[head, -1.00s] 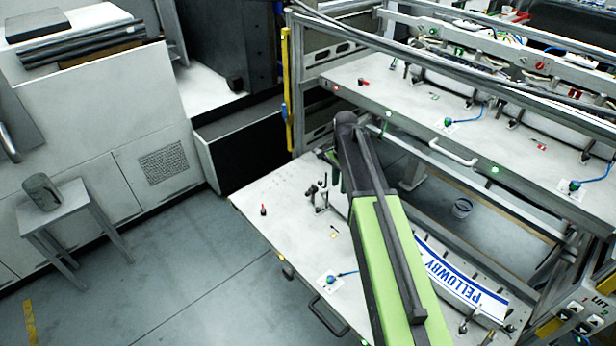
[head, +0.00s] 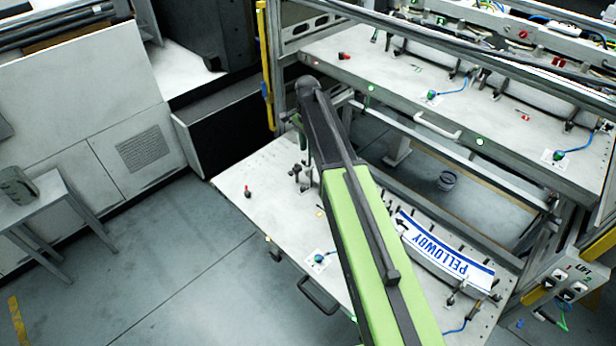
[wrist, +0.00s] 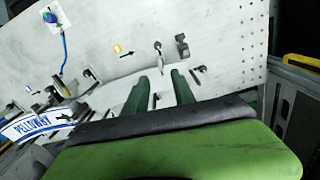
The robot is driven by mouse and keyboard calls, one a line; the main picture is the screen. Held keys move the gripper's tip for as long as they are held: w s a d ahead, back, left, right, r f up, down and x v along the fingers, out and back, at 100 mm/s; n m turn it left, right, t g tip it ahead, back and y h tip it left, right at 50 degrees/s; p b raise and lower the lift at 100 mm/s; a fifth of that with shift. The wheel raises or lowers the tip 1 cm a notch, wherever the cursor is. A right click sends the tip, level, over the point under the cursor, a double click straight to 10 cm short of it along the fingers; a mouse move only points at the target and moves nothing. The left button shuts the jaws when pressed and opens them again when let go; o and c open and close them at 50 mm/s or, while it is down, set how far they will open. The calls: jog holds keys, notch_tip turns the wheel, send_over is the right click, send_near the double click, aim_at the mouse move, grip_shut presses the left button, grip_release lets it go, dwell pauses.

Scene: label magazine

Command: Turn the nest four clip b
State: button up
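The lower shelf (head: 262,208) holds a curved white and blue label marked PELLOWBY (head: 455,262), which also shows at the left of the wrist view (wrist: 32,128). Small clips stand on the shelf near the label's far-left end (head: 296,172); I cannot tell which is clip b of nest four. In the wrist view, a metal clip (wrist: 159,48) stands beyond my fingers, with a dark block (wrist: 182,45) beside it. My gripper (wrist: 159,82) is open, with two dark green fingers apart and nothing seen between them. In the head view, my green arm hides most of it.
An upper shelf (head: 330,48) with a handle and green lights overhangs behind. A blue knob with cable (wrist: 50,17) sits on the lower shelf. A small stool (head: 62,205) stands left. A control box marked LIFT (head: 565,285) is at right.

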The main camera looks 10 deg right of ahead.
aim_at(307, 171)
notch_tip(307, 171, down, 11)
jog(key=b, duration=0.9)
jog(key=shift+s+r, duration=0.1)
jog(key=shift+r, duration=0.15)
grip_shut()
